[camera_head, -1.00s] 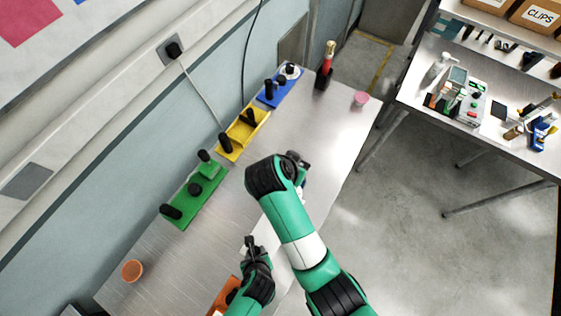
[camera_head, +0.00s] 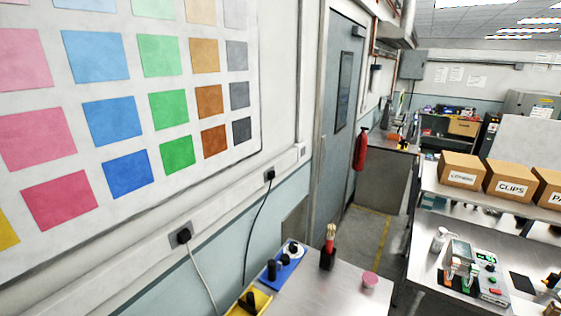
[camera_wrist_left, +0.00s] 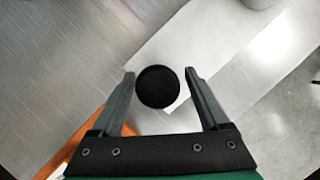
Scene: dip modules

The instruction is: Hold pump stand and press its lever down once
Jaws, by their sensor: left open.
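In the left wrist view, my left gripper (camera_wrist_left: 160,76) is open, with one finger on each side of a round black knob (camera_wrist_left: 157,88) seen from above. No clear contact with the knob shows. Part of an orange piece (camera_wrist_left: 116,129) shows beside and below the left finger, mostly hidden by the gripper. I cannot tell whether the knob and the orange piece belong to the pump stand, and its lever cannot be made out. My right gripper is in neither current view.
In the head view, the bench (camera_head: 335,295) carries a yellow module (camera_head: 262,303), a blue module (camera_head: 283,268), a red-topped item in a black holder (camera_head: 328,254) and a pink cup (camera_head: 370,280). A pale plate (camera_wrist_left: 215,55) lies under the knob in the wrist view.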

